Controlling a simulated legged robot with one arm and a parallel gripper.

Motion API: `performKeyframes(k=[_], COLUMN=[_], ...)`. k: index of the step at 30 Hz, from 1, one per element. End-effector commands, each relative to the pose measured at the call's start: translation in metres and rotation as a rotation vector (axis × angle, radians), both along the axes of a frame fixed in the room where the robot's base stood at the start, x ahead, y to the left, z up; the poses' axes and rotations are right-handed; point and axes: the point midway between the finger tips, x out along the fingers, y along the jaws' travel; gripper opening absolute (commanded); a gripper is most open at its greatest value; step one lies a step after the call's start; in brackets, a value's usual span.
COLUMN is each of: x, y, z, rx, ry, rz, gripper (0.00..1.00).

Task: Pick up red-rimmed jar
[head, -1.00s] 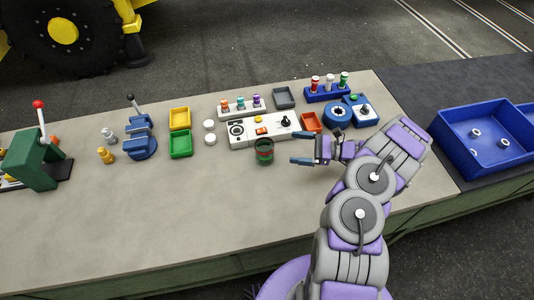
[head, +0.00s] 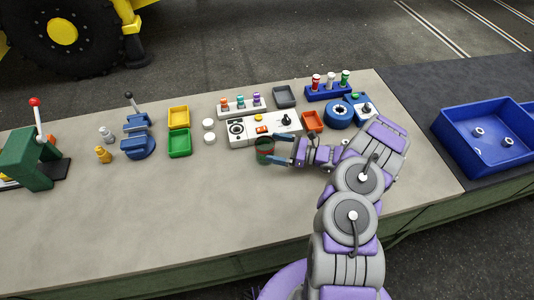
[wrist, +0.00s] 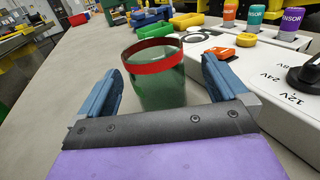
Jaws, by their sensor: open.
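The red-rimmed jar (head: 264,152) is a green, see-through cup with a red band at its top. It stands upright on the table, just in front of the white control panel. My gripper (head: 276,149) is open at the jar's right side, with its blue fingers reaching toward it. In the wrist view the jar (wrist: 156,78) stands just ahead, in line with the gap between the two fingers (wrist: 163,90). One finger is on each side of the gap, and the jar is not gripped. I cannot tell whether a finger touches it.
The white control panel (head: 262,130) is close behind the jar. An orange tray (head: 312,121), a blue ring (head: 338,115) and a green tray (head: 179,143) are nearby. A large blue bin (head: 485,138) is at the right. The table (head: 190,215) in front of the jar is clear.

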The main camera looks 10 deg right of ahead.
Motion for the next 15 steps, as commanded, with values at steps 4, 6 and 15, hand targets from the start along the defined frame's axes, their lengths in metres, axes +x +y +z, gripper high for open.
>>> performKeyframes(k=[4, 6, 15], x=[0.004, 0.005, 0.021], y=[0.008, 0.011, 0.045], z=[0.000, -0.001, -0.002], rx=[0.001, 0.003, 0.005], ry=[0.000, 0.000, -0.001], rz=[0.001, 0.002, 0.003], gripper=[1.00, 1.00, 1.00])
